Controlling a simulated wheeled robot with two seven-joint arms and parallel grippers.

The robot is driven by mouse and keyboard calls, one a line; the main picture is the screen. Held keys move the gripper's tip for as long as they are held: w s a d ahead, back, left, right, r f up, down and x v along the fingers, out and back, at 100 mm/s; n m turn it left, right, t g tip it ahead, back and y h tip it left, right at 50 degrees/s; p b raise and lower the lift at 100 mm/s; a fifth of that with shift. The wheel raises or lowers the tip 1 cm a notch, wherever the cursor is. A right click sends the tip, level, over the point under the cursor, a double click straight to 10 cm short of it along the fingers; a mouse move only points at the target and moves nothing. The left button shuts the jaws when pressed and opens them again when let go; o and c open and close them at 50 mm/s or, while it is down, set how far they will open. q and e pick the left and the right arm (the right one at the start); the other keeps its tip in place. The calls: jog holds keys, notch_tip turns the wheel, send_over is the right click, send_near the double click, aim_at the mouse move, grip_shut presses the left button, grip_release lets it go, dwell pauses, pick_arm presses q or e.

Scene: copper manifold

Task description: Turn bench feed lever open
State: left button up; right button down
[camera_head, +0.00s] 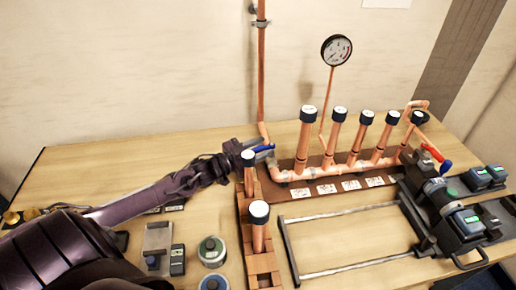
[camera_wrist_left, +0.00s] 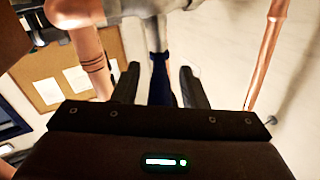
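A blue lever handle (camera_head: 264,148) sits at the left end of the copper manifold (camera_head: 345,168), close to the upright feed pipe. In the left wrist view the blue handle (camera_wrist_left: 161,80) stands between the two dark fingers of my left gripper (camera_wrist_left: 160,88). The fingers look apart, with a narrow gap on each side of the handle. The far end of the handle meets a pale metal fitting (camera_wrist_left: 130,8). My right gripper is not in view.
A round gauge (camera_head: 336,50) rises behind the manifold. A red lever (camera_head: 432,152) is at its right end. A metal frame (camera_head: 345,212) and black clamp device fill the front right.

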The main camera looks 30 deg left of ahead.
pick_arm(q)
jog(key=shift+s+a+f, duration=0.15)
jog(key=shift+s+a, duration=0.1)
jog(key=shift+s, duration=0.3)
jog(key=v, duration=0.6)
jog(key=shift+s+b, duration=0.25)
jog(key=shift+b, duration=0.15)
jog(key=shift+a, duration=0.1)
